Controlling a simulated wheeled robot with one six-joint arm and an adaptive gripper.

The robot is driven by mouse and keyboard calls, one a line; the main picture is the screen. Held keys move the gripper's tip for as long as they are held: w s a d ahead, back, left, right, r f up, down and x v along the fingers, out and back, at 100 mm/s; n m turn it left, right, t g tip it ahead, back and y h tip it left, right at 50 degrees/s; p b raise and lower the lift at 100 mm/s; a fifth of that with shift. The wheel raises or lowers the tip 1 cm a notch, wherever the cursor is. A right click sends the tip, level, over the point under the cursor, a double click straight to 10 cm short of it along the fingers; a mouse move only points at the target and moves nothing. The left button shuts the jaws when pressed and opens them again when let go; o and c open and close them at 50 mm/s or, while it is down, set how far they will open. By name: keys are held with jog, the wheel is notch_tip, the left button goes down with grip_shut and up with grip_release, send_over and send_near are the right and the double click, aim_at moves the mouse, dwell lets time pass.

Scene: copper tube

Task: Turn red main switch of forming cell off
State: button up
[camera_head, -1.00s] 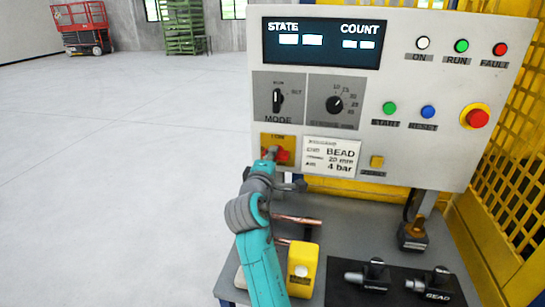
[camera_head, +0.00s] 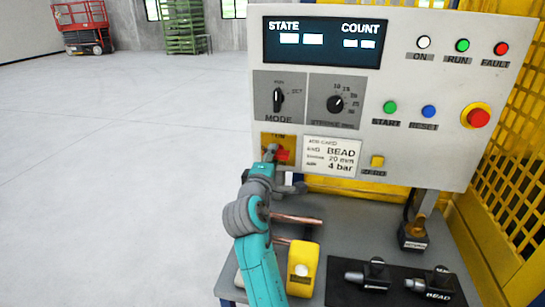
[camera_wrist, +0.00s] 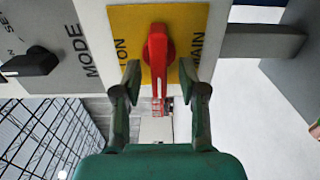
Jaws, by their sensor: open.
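The red main switch handle (camera_wrist: 157,50) sits on a yellow plate (camera_wrist: 130,20) marked ON and MAIN. In the wrist view the handle's long side runs up and down the picture. My gripper (camera_wrist: 160,82) is open, with one finger on each side of the handle's lower part. A gap shows on both sides, and I cannot tell whether either finger touches it. In the head view my gripper (camera_head: 269,154) covers much of the plate (camera_head: 291,141), and only a bit of the red handle (camera_head: 283,155) shows at its right.
The mode selector (camera_head: 278,99) is just above the plate, and a job card (camera_head: 331,156) is to its right. A red emergency button (camera_head: 479,118) is at the panel's right. Copper tube (camera_head: 298,220) and a yellow block (camera_head: 303,270) are on the bench below. The floor at left is clear.

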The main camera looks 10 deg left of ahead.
jog(key=s, duration=1.1)
jog(key=shift+a, duration=0.2)
